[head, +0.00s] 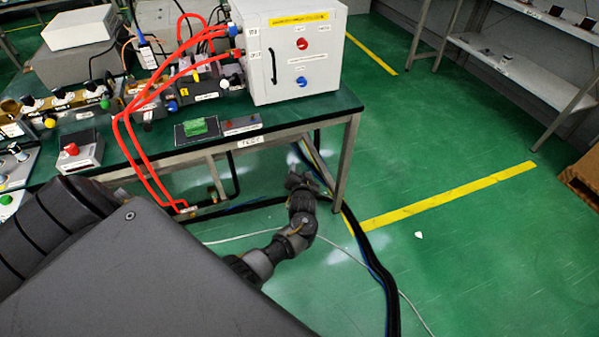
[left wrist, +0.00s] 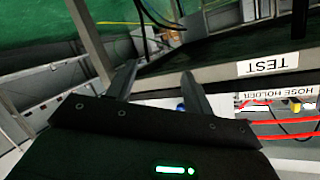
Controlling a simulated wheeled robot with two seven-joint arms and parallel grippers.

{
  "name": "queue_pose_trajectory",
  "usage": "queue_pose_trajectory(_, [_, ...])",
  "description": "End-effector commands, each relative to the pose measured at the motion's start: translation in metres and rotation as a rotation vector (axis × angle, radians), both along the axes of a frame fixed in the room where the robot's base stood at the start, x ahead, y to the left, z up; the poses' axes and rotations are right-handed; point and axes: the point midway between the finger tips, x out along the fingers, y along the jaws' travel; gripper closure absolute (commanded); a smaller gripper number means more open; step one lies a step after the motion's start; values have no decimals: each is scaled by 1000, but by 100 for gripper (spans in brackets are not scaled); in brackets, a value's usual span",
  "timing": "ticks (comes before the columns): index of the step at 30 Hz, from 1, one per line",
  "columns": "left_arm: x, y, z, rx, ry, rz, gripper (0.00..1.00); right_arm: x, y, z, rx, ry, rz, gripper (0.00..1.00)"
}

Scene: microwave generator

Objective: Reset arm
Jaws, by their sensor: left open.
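My left gripper (head: 301,181) is at the end of my dark arm, below and in front of the table's right part in the head view. It is small there and its fingers are hard to make out. In the left wrist view my left gripper (left wrist: 160,80) shows two dark fingers spread apart with nothing between them. The table edge with the TEST label (left wrist: 266,66) appears upside down just beyond the fingers. My right gripper is in neither view.
The green-topped table (head: 330,106) carries a white box (head: 292,52) and several red hoses (head: 130,140). Its front right leg (head: 346,158) is close to my gripper. Dark cables (head: 375,265) cross the floor. Open green floor (head: 470,260) lies to the right, before shelves (head: 520,75).

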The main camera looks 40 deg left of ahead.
Motion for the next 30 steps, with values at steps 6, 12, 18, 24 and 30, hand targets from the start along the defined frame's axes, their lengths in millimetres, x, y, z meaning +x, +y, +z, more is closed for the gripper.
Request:
queue_pose_trajectory(6, [0,0,-1,-1,2,-1,48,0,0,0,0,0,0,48])
queue_pose_trajectory(12, [0,0,-1,0,2,-1,48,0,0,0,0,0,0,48])
queue_pose_trajectory(18, [0,0,-1,-10,-6,3,48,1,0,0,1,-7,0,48])
queue_pose_trajectory(24, [5,-22,-29,-106,7,-65,48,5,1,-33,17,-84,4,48])
queue_pose_trajectory(30, [-51,-63,-143,-251,217,-202,48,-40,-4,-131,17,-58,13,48])
